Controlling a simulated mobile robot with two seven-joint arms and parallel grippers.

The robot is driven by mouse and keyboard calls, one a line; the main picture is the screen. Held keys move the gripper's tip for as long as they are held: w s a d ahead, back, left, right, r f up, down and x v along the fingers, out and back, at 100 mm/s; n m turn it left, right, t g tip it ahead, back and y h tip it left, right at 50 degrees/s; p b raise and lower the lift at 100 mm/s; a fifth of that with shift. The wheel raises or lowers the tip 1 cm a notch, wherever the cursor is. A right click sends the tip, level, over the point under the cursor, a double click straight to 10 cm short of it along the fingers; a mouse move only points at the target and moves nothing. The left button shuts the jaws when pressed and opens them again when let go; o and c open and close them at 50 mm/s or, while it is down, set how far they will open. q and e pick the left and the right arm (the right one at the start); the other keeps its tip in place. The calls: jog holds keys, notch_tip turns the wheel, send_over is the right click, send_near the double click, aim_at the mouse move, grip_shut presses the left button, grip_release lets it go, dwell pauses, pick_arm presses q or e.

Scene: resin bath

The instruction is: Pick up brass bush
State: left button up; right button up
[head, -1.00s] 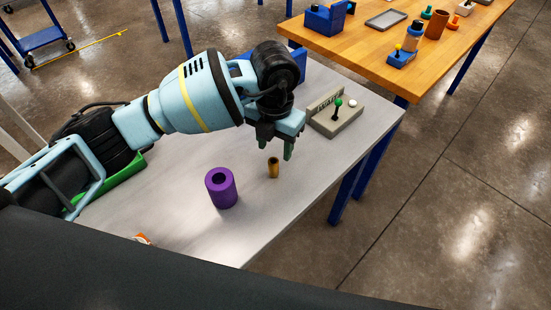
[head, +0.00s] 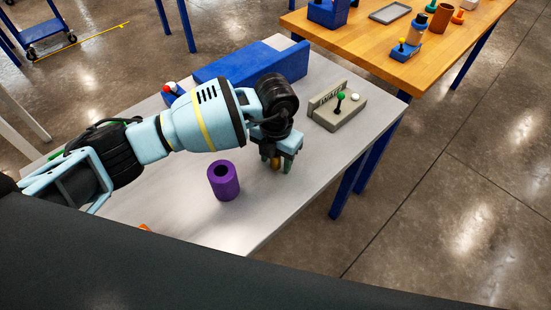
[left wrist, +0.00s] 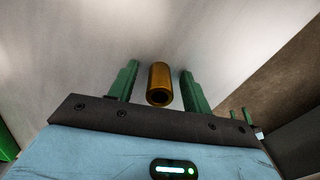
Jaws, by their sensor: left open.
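The brass bush (head: 275,163) is a small gold-brown hollow cylinder standing on the grey table (head: 200,225). In the left wrist view the brass bush (left wrist: 160,82) shows its open end and lies between two green fingers, with a gap on each side. My left gripper (head: 276,165) is open and low over the table, its fingers on either side of the bush; in the left wrist view the gripper (left wrist: 158,85) is open too. In the head view the fingers hide part of the bush. My right gripper is not in view.
A purple hollow cylinder (head: 223,181) stands left of the bush. A beige control box (head: 338,108) with a green-topped lever is behind to the right. A long blue block (head: 235,67) lies along the back. The front right of the table is clear.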

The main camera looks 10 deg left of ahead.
pick_arm(q)
jog(key=shift+c, duration=0.3)
grip_shut()
jog(key=shift+r, duration=0.15)
